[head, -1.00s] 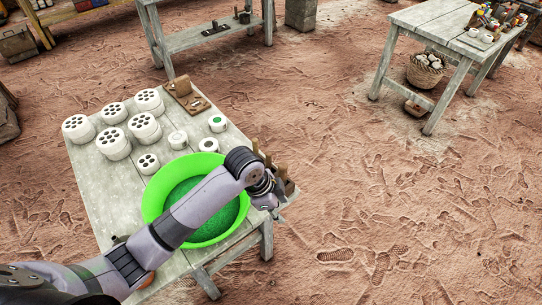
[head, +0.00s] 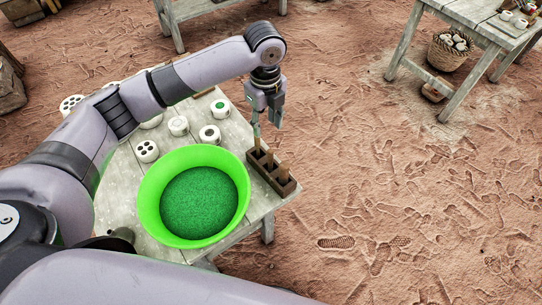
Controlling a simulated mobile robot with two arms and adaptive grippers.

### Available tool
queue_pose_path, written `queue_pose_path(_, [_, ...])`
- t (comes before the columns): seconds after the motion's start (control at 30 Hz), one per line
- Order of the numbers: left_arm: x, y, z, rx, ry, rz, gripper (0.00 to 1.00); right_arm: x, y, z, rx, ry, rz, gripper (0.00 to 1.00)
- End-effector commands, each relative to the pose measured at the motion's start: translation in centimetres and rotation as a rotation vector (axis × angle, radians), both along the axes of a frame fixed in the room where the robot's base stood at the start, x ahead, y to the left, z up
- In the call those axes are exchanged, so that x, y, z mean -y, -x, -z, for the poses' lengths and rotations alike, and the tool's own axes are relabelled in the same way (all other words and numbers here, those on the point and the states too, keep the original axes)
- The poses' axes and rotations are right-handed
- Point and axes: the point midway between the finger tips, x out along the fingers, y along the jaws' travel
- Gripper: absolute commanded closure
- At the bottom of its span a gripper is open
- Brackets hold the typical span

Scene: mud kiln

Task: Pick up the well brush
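A dark wooden holder (head: 275,187) stands at the right edge of the pale work table (head: 118,190), with upright brush handles in it. I cannot tell which handle is the well brush; bristles are hidden. The rear handle (head: 257,143) is partly covered by my gripper. A nearer handle (head: 284,173) stands at the front. My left gripper (head: 267,124) points down just above the holder's rear end. Its fingers look apart, with nothing clearly held between them. My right gripper is out of view.
A bright green bowl (head: 148,205) with green contents stands left of the holder. White pieces, including a round one with a green centre (head: 220,108), lie behind it. My arm hides much of the table's rear left. Another table (head: 470,38) stands far right.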

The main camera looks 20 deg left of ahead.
Motion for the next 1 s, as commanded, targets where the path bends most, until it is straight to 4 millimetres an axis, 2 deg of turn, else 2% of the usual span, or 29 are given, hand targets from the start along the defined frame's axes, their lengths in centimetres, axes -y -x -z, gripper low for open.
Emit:
queue_pose_path(0.1, [0.0, 0.1, 2.5, -0.004, 0.0, -0.001, 0.62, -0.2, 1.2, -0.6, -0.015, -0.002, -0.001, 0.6])
queue_pose_path(0.27, [0.1, 0.1, 5.1, -0.001, 0.0, -0.001, 0.62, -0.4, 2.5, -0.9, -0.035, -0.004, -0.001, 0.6])
queue_pose_path(0.47, [0.2, 0.1, 6.4, 0.0, 0.0, 0.0, 0.62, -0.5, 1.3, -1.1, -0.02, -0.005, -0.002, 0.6])
queue_pose_path(0.6, [0.9, 0.5, 7.9, -0.002, 0.0, 0.0, 0.62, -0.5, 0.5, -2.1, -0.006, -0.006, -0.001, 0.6])
queue_pose_path(0.8, [1.2, 0.7, 10.7, 0.0, 0.0, -0.001, 0.62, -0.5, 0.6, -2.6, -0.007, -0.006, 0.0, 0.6])
queue_pose_path(1.0, [1.2, 0.6, 11.4, 0.002, 0.0, 0.0, 0.62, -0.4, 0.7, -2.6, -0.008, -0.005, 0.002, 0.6])
